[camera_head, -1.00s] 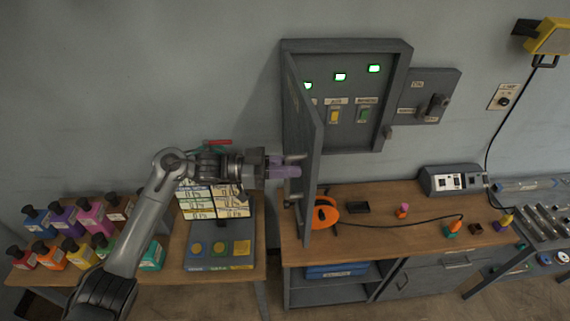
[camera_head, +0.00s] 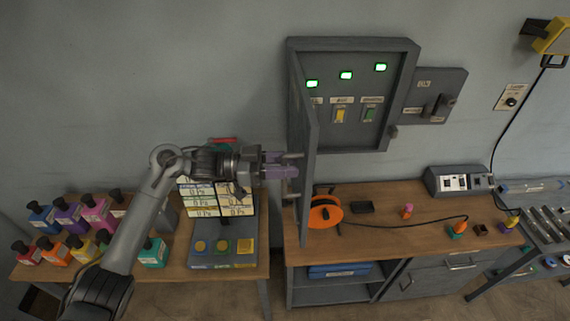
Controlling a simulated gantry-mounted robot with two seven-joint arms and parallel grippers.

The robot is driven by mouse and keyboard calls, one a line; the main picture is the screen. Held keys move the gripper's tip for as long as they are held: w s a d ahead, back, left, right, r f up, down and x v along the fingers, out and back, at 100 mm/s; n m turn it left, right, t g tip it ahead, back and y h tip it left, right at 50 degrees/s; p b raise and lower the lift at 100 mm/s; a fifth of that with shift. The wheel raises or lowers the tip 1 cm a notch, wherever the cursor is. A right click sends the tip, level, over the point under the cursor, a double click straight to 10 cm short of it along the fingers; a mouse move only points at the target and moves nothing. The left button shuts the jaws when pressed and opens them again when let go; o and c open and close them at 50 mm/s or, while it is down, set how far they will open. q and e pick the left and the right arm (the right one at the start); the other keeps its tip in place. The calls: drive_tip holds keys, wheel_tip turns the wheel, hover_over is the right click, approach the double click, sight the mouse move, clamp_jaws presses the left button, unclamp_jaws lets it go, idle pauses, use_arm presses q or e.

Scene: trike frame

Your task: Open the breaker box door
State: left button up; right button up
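The grey breaker box (camera_head: 347,142) is on the wall. Its door (camera_head: 310,150) is hinged on the left side and stands swung outward, seen nearly edge-on. Inside the box are green lights (camera_head: 346,75), a yellow switch (camera_head: 340,116) and a green switch (camera_head: 369,115). My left gripper (camera_head: 290,171) is at the left, outer face of the door, near its lower half. Its fingers look parted, with a purple part between or beside them. I cannot tell whether they touch the door or its handle. My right gripper is not in view.
A lever switch box (camera_head: 450,85) is right of the breaker box. A left table holds several coloured bottles (camera_head: 95,212) and a button panel (camera_head: 222,255).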

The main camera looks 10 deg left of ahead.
use_arm(q)
drive_tip(key=b+v, duration=0.3)
drive_tip(key=v, duration=0.8)
drive_tip(key=shift+b, duration=0.4)
